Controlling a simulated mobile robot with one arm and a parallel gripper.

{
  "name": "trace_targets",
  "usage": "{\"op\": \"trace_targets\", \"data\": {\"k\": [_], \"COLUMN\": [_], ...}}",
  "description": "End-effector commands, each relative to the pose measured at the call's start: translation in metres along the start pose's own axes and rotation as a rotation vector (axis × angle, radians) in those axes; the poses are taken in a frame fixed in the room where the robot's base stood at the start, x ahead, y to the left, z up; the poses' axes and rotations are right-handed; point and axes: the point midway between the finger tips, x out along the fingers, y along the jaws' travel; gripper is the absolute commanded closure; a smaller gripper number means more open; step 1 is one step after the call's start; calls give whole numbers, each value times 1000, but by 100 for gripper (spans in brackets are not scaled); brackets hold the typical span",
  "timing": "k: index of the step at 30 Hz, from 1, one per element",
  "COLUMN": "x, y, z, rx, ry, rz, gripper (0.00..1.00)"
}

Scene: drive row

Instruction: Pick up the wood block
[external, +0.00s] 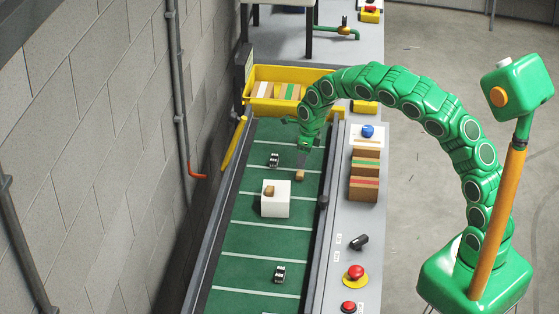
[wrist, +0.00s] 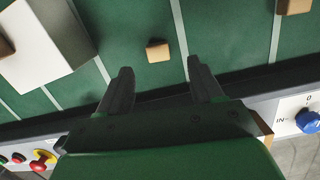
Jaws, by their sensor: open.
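A small wood block (external: 300,175) lies on the green conveyor belt (external: 262,240), right of a white box. In the wrist view the same wood block (wrist: 158,51) lies beyond my fingertips, between their lines. A second small wooden piece (external: 269,190) rests on top of the white box (external: 275,207); part of it shows at the left edge of the wrist view (wrist: 5,46). My gripper (external: 303,153) hangs low over the belt, just behind the first block in the external view. Its two dark fingers (wrist: 160,68) are apart, with nothing between them. Their height above the belt is unclear.
Two small black-and-white objects (external: 274,160) (external: 279,273) sit on the belt. A yellow bin (external: 259,105) stands at the belt's far end. A wall runs along the left.

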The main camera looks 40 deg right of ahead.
Motion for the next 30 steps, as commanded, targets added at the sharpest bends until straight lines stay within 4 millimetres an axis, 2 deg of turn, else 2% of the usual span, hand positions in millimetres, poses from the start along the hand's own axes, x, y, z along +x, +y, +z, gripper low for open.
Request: {"op": "trace_targets", "data": {"k": [8,18,27,30], "x": [20,60,64,64], "y": [1,4,4,4], "z": [-2,-3,-3,-3], "rx": [-1,-3,-3,-2], "ry": [3,3,2,2], "rz": [2,1,0,0], "gripper": [34,34,34,49]}}
